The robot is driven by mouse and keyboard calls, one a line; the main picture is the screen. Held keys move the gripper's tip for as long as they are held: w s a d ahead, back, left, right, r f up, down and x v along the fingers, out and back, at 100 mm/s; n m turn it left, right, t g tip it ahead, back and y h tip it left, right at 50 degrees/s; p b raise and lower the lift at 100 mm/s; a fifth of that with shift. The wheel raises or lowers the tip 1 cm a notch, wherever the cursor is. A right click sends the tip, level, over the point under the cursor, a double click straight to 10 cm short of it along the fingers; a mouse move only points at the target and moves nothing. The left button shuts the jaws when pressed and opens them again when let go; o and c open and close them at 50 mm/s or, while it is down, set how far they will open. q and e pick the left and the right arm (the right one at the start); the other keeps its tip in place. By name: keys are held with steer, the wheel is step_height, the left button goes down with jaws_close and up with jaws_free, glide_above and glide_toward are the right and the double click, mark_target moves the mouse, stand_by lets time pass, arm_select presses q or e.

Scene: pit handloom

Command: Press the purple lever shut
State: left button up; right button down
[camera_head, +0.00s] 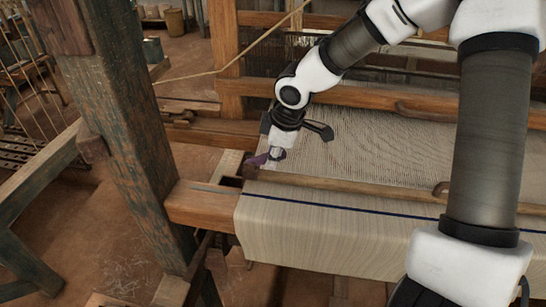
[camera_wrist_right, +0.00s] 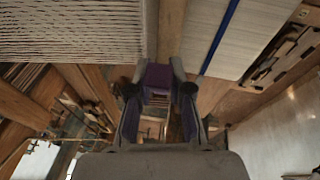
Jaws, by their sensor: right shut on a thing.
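The purple lever (camera_head: 257,160) is at the left end of the loom's front beam, beside the corner of the woven cloth. My right gripper (camera_head: 273,153) reaches down to it from above and partly hides it. In the right wrist view the purple lever (camera_wrist_right: 157,77) lies between the two fingertips of my right gripper (camera_wrist_right: 159,90), which are shut on it. The lever's pivot and exact angle are hidden by the fingers. My left gripper is not in view.
Cream cloth (camera_head: 340,235) with a dark blue stripe hangs over the front beam. A thick wooden post (camera_head: 125,130) stands left of the gripper. Warp threads (camera_head: 370,145) stretch behind the wooden rod (camera_head: 350,188). Open earthen floor shows at lower left.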

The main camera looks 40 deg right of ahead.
steer(key=shift+f, duration=0.1)
steer(key=c, duration=1)
jaws_free()
steer(key=shift+c, duration=0.2)
steer(key=shift+w, duration=0.15)
steer(key=v, duration=0.7)
steer(key=shift+r, duration=0.3)
steer(key=shift+f, duration=0.1)
